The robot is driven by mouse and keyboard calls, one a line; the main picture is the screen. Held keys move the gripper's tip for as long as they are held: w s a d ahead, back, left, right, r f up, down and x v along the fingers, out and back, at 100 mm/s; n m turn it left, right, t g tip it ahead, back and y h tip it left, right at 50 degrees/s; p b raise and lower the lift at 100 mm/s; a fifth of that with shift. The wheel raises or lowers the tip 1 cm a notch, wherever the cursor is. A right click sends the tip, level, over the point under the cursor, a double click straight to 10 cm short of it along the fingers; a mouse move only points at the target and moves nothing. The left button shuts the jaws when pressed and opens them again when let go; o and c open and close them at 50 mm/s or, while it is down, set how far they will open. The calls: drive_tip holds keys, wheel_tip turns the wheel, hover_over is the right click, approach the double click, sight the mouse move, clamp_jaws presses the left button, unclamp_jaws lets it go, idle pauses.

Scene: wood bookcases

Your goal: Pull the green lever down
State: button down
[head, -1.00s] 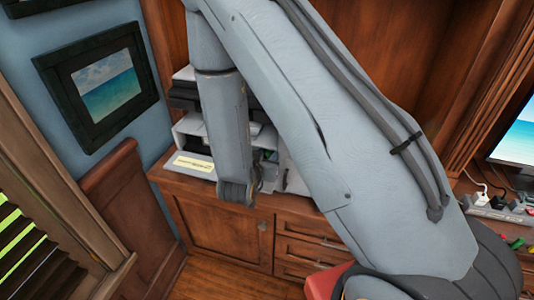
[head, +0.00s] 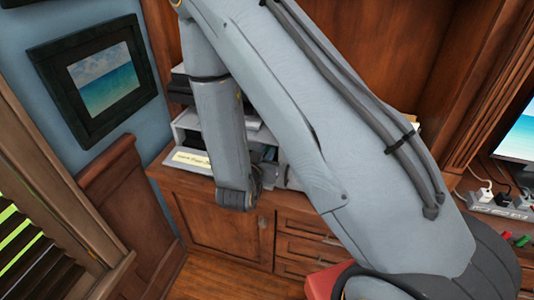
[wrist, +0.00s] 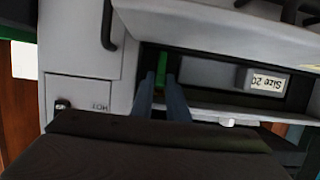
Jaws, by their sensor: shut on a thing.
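The green lever (wrist: 161,72) shows in the wrist view as a narrow upright green piece inside a dark recess of a grey machine. My gripper (wrist: 160,88) has its two blue-grey fingers on either side of the lever and is shut on it. The fingers cover the lever's lower part in the picture. In the head view the grey machine (head: 188,122) stands on the wooden cabinet, partly behind my arm. The lever and my fingers are hidden there.
A white box labelled "Size 20" (wrist: 262,82) lies in the recess right of the lever. A black handle (wrist: 108,25) is at the upper left. In the head view, a framed seascape (head: 100,80) hangs on the left wall, and a power strip (head: 495,207) lies at the right.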

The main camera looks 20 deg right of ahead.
drive_tip(key=b, duration=0.1)
drive_tip(key=f+t+h+b, duration=0.1)
drive_tip(key=b, duration=0.1)
drive_tip(key=t+b, duration=0.1)
drive_tip(key=shift+s+a+f, duration=0.25)
drive_tip(key=shift+s+f, duration=0.1)
drive_tip(key=shift+s, duration=0.05)
drive_tip(key=b, duration=0.1)
drive_tip(key=t+h+b, duration=0.1)
drive_tip(key=b, duration=0.1)
drive_tip(key=shift+s+a+f+t+h, duration=0.15)
drive_tip(key=shift+s+f+t+h, duration=0.15)
drive_tip(key=shift+t, duration=0.1)
drive_tip(key=shift+r+b, duration=0.1)
drive_tip(key=shift+b, duration=0.3)
drive_tip(key=c, duration=1.7)
unclamp_jaws()
drive_tip(key=b+v, duration=0.1)
drive_tip(key=v, duration=0.5)
drive_tip(key=shift+s+a+b, duration=0.15)
drive_tip(key=shift+a+b, duration=0.05)
drive_tip(key=shift+b, duration=0.1)
drive_tip(key=shift+s+a+f, duration=0.2)
drive_tip(key=shift+s+a, duration=0.1)
drive_tip(key=shift+s, duration=0.3)
